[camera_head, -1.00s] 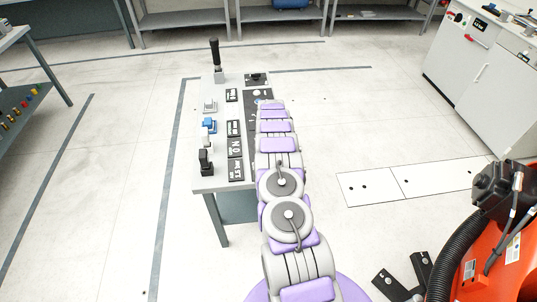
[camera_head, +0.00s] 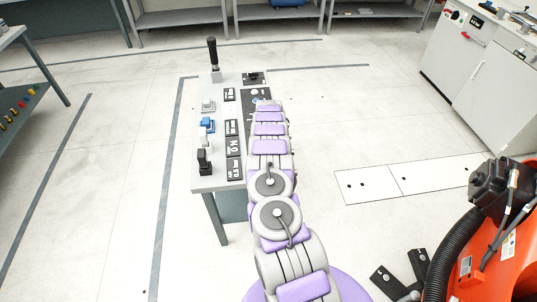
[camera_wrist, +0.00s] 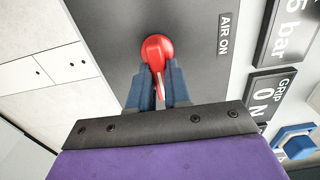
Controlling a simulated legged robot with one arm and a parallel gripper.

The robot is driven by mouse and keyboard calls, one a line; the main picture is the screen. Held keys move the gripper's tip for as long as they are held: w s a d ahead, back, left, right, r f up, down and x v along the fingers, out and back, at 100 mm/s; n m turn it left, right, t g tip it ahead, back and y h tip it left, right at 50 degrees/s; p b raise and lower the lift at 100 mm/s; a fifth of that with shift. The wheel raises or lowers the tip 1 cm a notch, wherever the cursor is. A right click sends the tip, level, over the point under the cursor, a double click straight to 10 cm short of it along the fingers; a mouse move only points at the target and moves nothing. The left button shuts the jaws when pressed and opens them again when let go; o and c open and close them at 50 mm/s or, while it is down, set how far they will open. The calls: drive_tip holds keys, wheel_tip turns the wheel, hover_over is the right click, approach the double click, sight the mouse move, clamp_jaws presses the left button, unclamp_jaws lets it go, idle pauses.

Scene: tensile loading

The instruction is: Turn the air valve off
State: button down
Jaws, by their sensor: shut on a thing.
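The air valve's red handle (camera_wrist: 157,52) shows in the wrist view on a dark grey panel (camera_wrist: 107,30). The label "AIR ON" (camera_wrist: 225,33) is to its right. My gripper (camera_wrist: 159,75) has its two blue-grey fingers on either side of the handle and is shut on it. In the head view my arm reaches over the right side of the control table (camera_head: 208,181), and the valve and my fingers are hidden behind it.
The table carries a tall black lever (camera_head: 212,54), a blue button (camera_head: 208,124) and a black switch (camera_head: 204,161). A grey cabinet (camera_head: 490,90) stands at the right. An orange machine (camera_head: 480,250) with a black hose is at lower right.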

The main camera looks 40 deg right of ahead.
drive_tip(key=shift+s+f, duration=0.1)
drive_tip(key=shift+s, duration=0.05)
drive_tip(key=c, duration=1.1)
unclamp_jaws()
drive_tip(key=shift+d, duration=0.1)
drive_tip(key=shift+r, duration=0.55)
wheel_tip(320, 180, up, 16)
drive_tip(key=shift+r+p, duration=0.15)
drive_tip(key=shift+p, duration=0.8)
drive_tip(key=shift+w, duration=0.2)
